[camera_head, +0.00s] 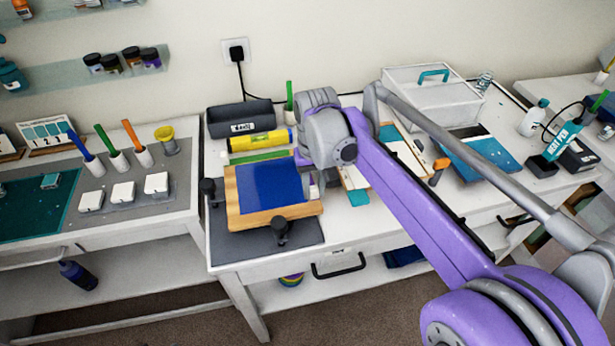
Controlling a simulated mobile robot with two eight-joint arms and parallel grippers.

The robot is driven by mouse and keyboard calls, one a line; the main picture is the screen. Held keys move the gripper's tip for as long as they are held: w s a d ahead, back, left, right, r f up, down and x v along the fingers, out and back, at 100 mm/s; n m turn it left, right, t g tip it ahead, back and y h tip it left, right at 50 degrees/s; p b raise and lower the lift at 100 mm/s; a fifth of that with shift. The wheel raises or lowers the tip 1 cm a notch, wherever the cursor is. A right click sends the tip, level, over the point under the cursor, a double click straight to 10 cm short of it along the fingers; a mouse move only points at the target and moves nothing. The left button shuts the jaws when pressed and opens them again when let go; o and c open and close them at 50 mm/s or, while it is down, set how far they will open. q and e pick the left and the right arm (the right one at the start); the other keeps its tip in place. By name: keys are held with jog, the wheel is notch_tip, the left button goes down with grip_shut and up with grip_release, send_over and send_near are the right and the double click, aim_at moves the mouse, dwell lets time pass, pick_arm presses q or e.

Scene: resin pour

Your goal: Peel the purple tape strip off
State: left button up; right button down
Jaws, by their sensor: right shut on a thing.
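A wooden board (233,212) with a blue panel (271,187) lies on a dark grey mat (240,247) on the white table. My right gripper (311,186) is at the board's right edge, small in view and partly covered by its own grey wrist. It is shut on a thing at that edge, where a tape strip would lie. I cannot make out the purple tape strip clearly; the wrist and fingers hide that spot. My left gripper is not in view.
Black knob clamps (281,230) stand at the board's front and left. A lidded clear box (430,95) stands at the back right. My purple right arm covers much of the table's right half.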

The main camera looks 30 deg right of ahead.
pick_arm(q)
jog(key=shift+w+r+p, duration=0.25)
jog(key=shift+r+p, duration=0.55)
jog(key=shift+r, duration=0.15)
pick_arm(e)
jog(key=shift+r, duration=1.15)
jog(key=shift+r+p, duration=1.75)
jog(key=shift+r, duration=1.25)
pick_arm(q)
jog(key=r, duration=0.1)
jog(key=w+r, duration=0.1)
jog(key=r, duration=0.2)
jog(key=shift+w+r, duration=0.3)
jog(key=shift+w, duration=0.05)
pick_arm(e)
jog(key=shift+f, duration=0.1)
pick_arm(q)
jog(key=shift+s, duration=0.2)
pick_arm(e)
jog(key=shift+s, duration=0.1)
